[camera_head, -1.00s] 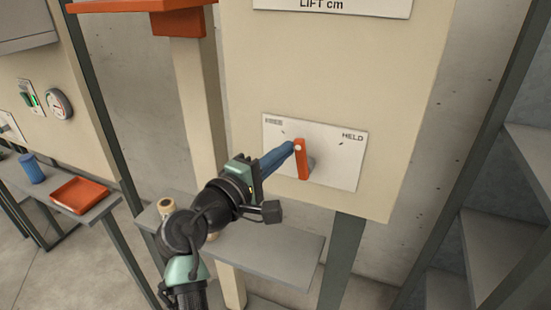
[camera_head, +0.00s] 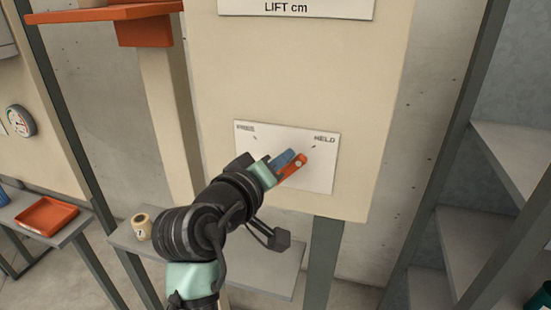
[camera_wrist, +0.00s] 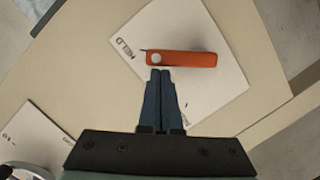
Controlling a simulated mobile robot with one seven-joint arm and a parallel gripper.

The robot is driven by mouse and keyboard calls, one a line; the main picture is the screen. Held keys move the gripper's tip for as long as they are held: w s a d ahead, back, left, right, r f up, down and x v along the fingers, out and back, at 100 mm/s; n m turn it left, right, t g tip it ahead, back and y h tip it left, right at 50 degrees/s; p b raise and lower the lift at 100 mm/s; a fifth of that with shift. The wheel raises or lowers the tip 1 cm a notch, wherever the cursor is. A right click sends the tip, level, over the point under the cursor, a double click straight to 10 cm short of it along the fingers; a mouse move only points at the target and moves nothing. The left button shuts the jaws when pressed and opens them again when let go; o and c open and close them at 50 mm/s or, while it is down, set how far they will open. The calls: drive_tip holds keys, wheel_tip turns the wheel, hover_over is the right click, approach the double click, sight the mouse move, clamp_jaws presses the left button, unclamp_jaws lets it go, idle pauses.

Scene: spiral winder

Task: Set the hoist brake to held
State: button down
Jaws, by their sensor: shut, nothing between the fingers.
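The hoist brake is an orange lever (camera_head: 293,166) with a pale round knob, on a white plate (camera_head: 253,142) marked FREE at left and HELD at right. In the head view the lever tilts up to the right, toward the HELD mark. In the wrist view the lever (camera_wrist: 185,58) has its knob end close to the HELD tick. My gripper (camera_head: 291,154) is shut and empty, its blue fingers on the FREE side of the lever. In the wrist view the fingertips (camera_wrist: 160,71) are at the lever's edge near the knob; I cannot tell whether they touch.
A grey shelf (camera_head: 265,262) below the panel holds a small cream spool (camera_head: 142,227). An orange tray (camera_head: 47,215) lies on a bench at left. An orange ledge (camera_head: 147,32) juts out at upper left. Grey steps (camera_head: 470,235) stand at right.

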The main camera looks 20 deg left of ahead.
drive_tip(key=shift+d+f+m, duration=0.1)
drive_tip(key=shift+d+m, duration=0.1)
drive_tip(key=shift+m, duration=0.2)
idle(0.4)
